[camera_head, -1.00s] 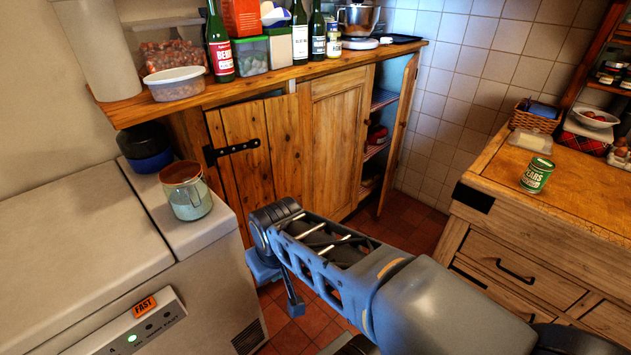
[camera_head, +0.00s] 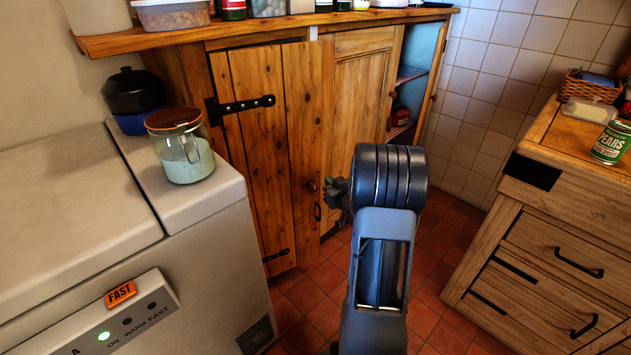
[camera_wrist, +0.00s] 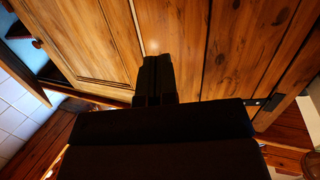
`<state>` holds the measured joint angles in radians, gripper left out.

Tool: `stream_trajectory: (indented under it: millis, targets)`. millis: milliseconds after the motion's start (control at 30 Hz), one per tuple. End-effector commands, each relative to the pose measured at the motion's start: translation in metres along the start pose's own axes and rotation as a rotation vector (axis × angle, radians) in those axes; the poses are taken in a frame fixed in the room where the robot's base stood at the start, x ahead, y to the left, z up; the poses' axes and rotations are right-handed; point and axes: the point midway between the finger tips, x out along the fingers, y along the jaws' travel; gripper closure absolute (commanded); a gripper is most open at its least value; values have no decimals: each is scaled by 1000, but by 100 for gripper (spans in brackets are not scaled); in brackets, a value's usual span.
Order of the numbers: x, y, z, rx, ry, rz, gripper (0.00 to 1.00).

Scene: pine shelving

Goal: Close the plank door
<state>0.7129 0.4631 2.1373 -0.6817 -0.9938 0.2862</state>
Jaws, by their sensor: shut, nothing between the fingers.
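The plank door (camera_head: 262,140) is made of upright pine boards with black strap hinges on its left side and a small dark knob near its right edge. It looks slightly ajar, with a dark gap along its top. My gripper (camera_head: 332,190) is beside the knob, at the door's right edge. In the wrist view the shut, empty fingers (camera_wrist: 154,62) point at the wood around the door's edge, with the plank door (camera_wrist: 235,45) to their right. I cannot tell whether the fingers touch the door.
A panelled door (camera_head: 350,100) is right of the plank door, and an open compartment with shelves (camera_head: 408,80) lies beyond it. A white appliance (camera_head: 70,210) with a glass jar (camera_head: 182,150) on it stands at left. A wooden counter (camera_head: 560,200) stands at right. Red tiled floor (camera_head: 310,300) is free between.

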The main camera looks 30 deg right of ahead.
Motion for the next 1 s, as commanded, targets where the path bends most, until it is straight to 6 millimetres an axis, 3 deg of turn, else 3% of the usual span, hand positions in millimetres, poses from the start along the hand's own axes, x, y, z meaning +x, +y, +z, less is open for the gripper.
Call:
stream_trajectory:
  millis: [33,100,367,800,1000]
  targets:
    - [0,6,17,12,30,-11,100]
    - [-1,11,24,24,73,-31,100]
    - [11,15,31,43,136,-63,100]
    - [90,10,20,42,136,-62,100]
    - [117,9,16,43,136,-61,100]
